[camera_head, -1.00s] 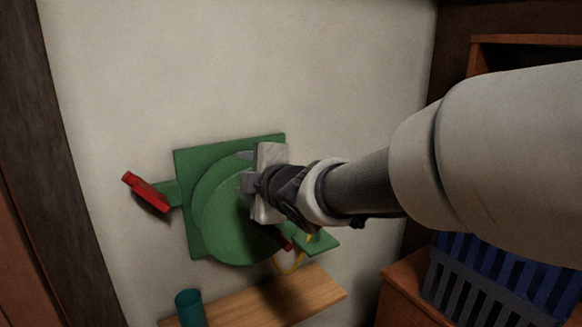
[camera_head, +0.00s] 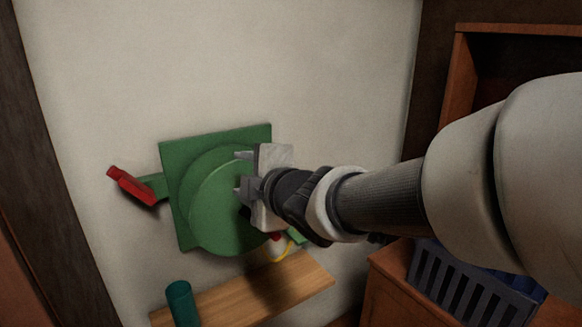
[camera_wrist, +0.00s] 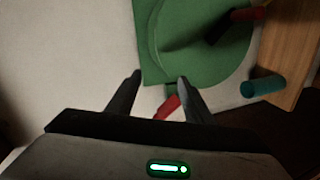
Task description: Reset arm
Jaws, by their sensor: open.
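My gripper (camera_head: 243,172) is open in the head view, in front of the right part of a green wall-mounted device (camera_head: 215,205) with a square plate and a round disc. In the wrist view my gripper (camera_wrist: 158,82) shows two spread fingers with nothing between their tips. The green device (camera_wrist: 190,40) lies beyond them. A red handle (camera_head: 132,186) sticks out at the device's left on a green arm. Another red part (camera_head: 276,236) shows below my gripper, partly hidden. A red piece (camera_wrist: 168,106) also shows between the fingers in the wrist view, beyond them.
A wooden shelf (camera_head: 250,290) lies below the device, with a teal cup (camera_head: 182,303) at its left end. A dark slatted crate (camera_head: 465,285) stands on a wooden cabinet at right. The wall above is clear.

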